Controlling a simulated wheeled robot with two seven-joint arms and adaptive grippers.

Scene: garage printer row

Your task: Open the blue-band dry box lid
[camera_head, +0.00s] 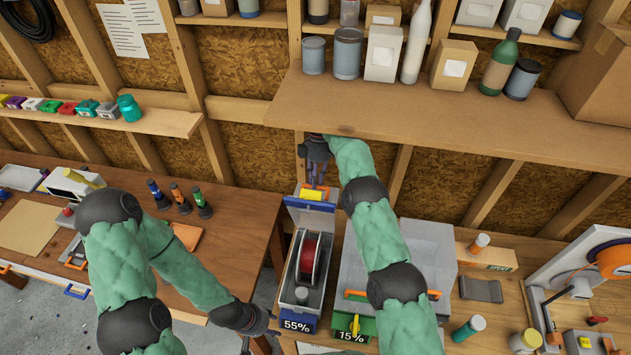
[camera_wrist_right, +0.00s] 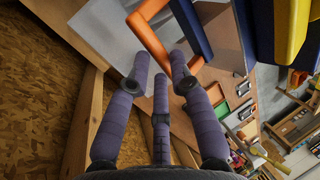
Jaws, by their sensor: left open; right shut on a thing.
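The blue-band dry box (camera_head: 298,325) stands on the right bench, marked 55%. Its lid (camera_head: 312,217) is swung up at the back, so the box is open and a red spool (camera_head: 311,258) shows inside. The lid has a yellow latch (camera_head: 312,194) and an orange handle (camera_head: 320,184), which also shows in the right wrist view (camera_wrist_right: 148,38). My right gripper (camera_head: 316,180) points down and is shut on the orange handle. My left gripper (camera_head: 270,319) is open and empty, low beside the box's front left; its fingertips are hard to make out.
A green-band dry box (camera_head: 365,326), marked 15%, stands just right, partly hidden by my right arm. A wooden shelf (camera_head: 480,125) with bottles and cans hangs above. Several small bottles (camera_head: 178,196) stand on the left bench. A gap separates the benches.

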